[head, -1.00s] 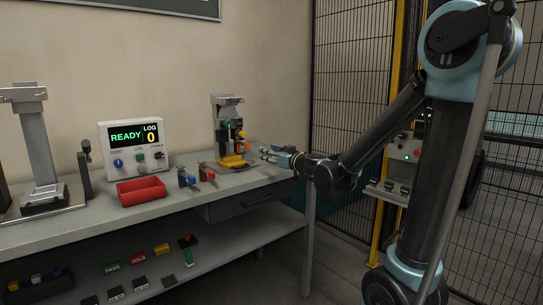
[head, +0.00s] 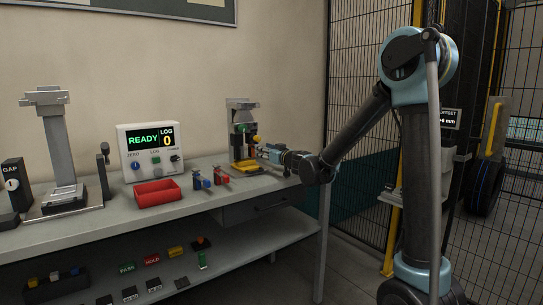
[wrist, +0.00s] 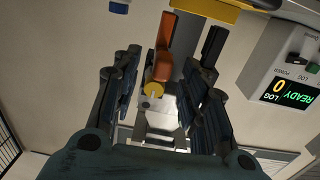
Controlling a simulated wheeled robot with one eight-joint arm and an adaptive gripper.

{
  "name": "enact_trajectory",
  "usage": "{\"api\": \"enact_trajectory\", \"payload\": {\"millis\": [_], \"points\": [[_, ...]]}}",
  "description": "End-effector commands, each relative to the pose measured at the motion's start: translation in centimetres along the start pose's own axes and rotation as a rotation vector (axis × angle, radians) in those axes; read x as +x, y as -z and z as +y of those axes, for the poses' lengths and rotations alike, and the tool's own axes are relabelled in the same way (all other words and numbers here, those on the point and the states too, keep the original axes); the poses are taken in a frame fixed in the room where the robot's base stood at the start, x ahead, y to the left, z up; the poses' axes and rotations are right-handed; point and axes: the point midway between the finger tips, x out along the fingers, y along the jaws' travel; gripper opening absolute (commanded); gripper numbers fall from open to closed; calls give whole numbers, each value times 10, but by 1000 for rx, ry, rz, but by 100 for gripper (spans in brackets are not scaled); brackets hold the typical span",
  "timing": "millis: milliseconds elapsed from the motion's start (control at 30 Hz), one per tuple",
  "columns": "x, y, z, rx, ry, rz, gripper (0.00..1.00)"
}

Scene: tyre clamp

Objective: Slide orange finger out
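In the wrist view the orange finger (wrist: 164,58) is a narrow upright piece with a round yellow knob (wrist: 153,90) at its lower end. It lies in the picture between the two dark fingers of my gripper (wrist: 160,85), which are spread wide with nothing held. I cannot tell whether the fingertips reach as far as the orange piece. In the head view my gripper (head: 264,150) points left at the clamp fixture (head: 242,117) on the bench's right end. The yellow knob (head: 257,139) shows there just above the gripper tips; the orange finger is hard to make out.
A yellow tray (head: 246,167) lies at the fixture's foot. A blue-handled tool (head: 199,180) and a red-handled tool (head: 221,173) stand left of it. Beyond are a red bin (head: 157,194) and a display box (head: 151,148) reading READY, LOG 0. Mesh fencing (head: 350,70) stands behind my arm.

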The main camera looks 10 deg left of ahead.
Motion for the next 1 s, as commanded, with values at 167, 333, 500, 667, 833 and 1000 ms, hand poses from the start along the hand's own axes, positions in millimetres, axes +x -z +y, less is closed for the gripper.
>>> {"api": "enact_trajectory", "payload": {"millis": [167,333,500,667,833,1000], "points": [[20,0,0,0,1,0,40],[28,0,0,0,1,0,40],[29,0,0,0,1,0,40],[29,0,0,0,1,0,33],[29,0,0,0,1,0,0],[29,0,0,0,1,0,0]]}}
